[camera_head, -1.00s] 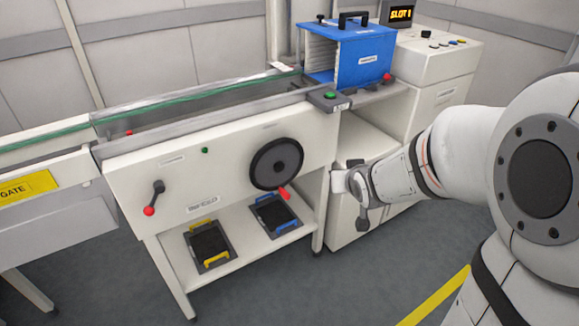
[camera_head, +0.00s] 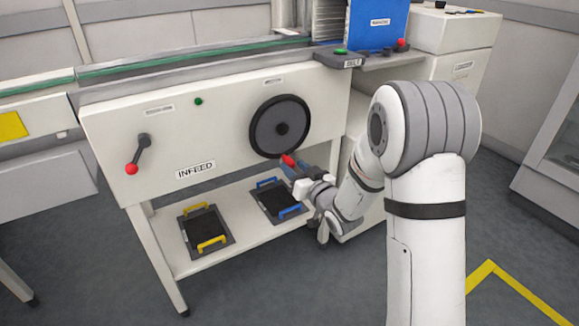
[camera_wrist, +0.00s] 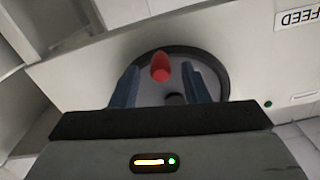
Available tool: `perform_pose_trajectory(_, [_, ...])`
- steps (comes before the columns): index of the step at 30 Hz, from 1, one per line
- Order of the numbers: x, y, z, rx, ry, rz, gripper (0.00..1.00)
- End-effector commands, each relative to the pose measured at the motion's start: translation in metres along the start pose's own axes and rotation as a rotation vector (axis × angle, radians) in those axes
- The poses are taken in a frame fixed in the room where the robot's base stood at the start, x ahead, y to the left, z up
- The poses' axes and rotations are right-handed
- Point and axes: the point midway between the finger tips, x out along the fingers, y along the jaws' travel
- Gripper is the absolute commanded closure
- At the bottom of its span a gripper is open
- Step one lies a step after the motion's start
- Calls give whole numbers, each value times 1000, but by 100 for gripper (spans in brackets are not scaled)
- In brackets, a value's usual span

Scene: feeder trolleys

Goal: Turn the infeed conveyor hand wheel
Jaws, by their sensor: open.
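The hand wheel (camera_head: 266,128) is a black-rimmed disc on the front panel of the infeed conveyor (camera_head: 222,122). Its red knob (camera_head: 288,160) sits at the wheel's lower right edge. My gripper (camera_head: 294,168) is at the red knob in the head view. In the wrist view my gripper (camera_wrist: 162,84) is open, with one blue-grey finger on each side of the red knob (camera_wrist: 160,67). The wheel rim (camera_wrist: 222,66) shows behind the fingers. Whether a finger touches the knob I cannot tell.
A crank with a red ball (camera_head: 131,169) is on the panel at left. Trays with yellow handles (camera_head: 205,228) and blue handles (camera_head: 277,199) lie on the shelf below. A blue box (camera_head: 376,24) stands at the back right. Grey floor is free in front.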

Motion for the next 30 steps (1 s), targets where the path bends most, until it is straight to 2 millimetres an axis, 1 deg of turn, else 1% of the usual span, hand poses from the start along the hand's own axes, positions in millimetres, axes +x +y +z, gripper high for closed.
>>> perform_pose_trajectory(1, [9,0,2,-1,1,-2,59])
perform_pose_trajectory(3, [19,0,2,-1,0,-2,59])
perform_pose_trajectory(7, [32,0,1,-1,0,0,59])
perform_pose_trajectory(10, [36,0,0,-1,0,1,59])
perform_pose_trajectory(17, [37,0,0,0,-2,1,59])
perform_pose_trajectory(20, [37,0,0,0,-1,1,65])
perform_pose_trajectory(30, [37,-1,0,-1,-1,0,93])
